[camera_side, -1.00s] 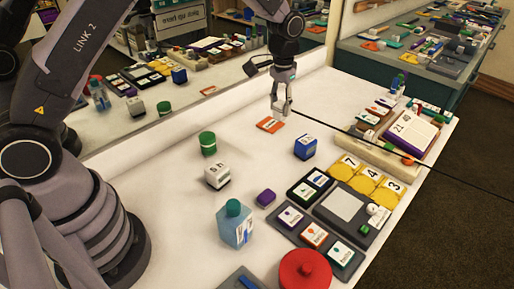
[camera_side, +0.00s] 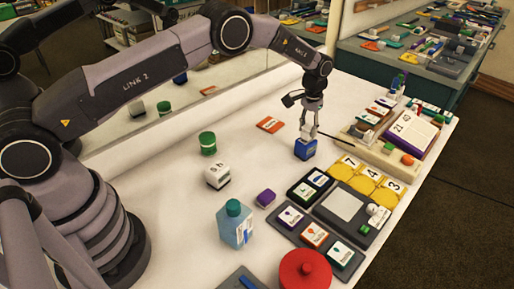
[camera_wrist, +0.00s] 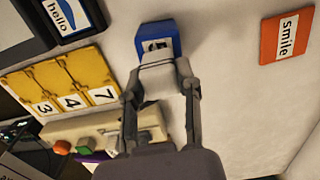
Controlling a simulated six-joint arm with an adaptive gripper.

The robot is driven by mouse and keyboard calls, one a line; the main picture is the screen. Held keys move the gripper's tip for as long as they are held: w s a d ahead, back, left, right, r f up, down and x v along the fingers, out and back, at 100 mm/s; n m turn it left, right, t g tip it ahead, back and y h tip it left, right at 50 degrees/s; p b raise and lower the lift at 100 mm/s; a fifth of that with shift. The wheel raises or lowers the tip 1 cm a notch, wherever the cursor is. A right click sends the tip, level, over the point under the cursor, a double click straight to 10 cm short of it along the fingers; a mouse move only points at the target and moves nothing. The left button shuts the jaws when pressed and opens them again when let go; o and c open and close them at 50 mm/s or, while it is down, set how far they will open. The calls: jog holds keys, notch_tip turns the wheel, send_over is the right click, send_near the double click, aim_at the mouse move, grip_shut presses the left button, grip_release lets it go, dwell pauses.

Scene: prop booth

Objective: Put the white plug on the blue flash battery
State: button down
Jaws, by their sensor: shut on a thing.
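The blue flash battery (camera_side: 305,150) stands upright on the white table, right of centre; its top shows in the wrist view (camera_wrist: 157,38), with a dark marking. My gripper (camera_side: 308,134) points down directly over it, fingertips at the level of its top. In the wrist view my gripper (camera_wrist: 160,88) is shut on a pale block, which I take to be the white plug (camera_wrist: 158,78). The plug overlaps the near part of the battery's top there. In the side view the plug is mostly hidden between the fingers. I cannot tell whether it touches the battery.
An orange "smile" card (camera_side: 270,125) lies left of the battery.

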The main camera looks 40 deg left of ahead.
jog(key=shift+f, duration=0.15)
jog(key=c, duration=0.8)
grip_release()
notch_tip(320, 180, up, 12)
notch_tip(320, 180, up, 12)
jog(key=t, duration=0.1)
send_over(309, 126)
jog(key=s+a, duration=0.3)
jog(key=s, duration=0.2)
jog(key=s+a+r+t, duration=0.2)
jog(key=s+a+r, duration=0.2)
jog(key=s+r, duration=0.75)
jog(key=s+a+t, duration=0.1)
jog(key=s, duration=0.8)
jog(key=s+a+f, duration=0.1)
jog(key=s, duration=0.8)
jog(key=s+a+f+t, duration=0.1)
jog(key=s, duration=0.8)
jog(key=shift+s+a+f+t, duration=0.2)
jog(key=shift+a+f+t, duration=0.05)
jog(key=shift+t, duration=0.05)
